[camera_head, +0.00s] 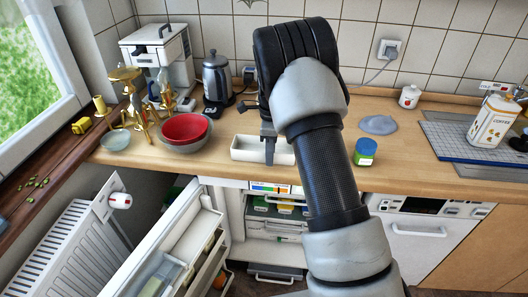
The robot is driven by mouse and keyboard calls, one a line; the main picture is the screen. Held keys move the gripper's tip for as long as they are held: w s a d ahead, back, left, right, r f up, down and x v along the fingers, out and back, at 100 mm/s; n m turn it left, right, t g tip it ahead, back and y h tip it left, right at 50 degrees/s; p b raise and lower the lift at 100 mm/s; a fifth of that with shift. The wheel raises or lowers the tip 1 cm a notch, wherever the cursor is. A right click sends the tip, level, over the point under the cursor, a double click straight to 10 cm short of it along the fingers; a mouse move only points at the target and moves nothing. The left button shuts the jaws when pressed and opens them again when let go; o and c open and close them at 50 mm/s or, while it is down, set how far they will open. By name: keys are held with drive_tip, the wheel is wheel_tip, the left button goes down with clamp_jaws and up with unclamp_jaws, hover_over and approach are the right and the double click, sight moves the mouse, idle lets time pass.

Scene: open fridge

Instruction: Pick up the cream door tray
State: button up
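The cream door tray (247,154) is a long, shallow, open box. It appears at the front edge of the wooden counter, above the open fridge. My gripper (269,152) points down at the tray's middle, and one grey finger overlaps its front wall. The other finger is hidden, so I cannot tell whether the fingers are open or closed on the wall. My arm covers the area just right of the tray.
A red bowl (185,127) in a grey bowl stands left of the tray, with a kettle (217,82) behind. A blue-green jar (365,152) stands to the right. Below, the fridge door (190,238) hangs open beside a radiator (68,250).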

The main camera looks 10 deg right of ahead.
clamp_jaws()
drive_tip(key=shift+r, duration=0.1)
wheel_tip(320, 180, up, 10)
drive_tip(key=shift+f, duration=0.1)
idle(0.5)
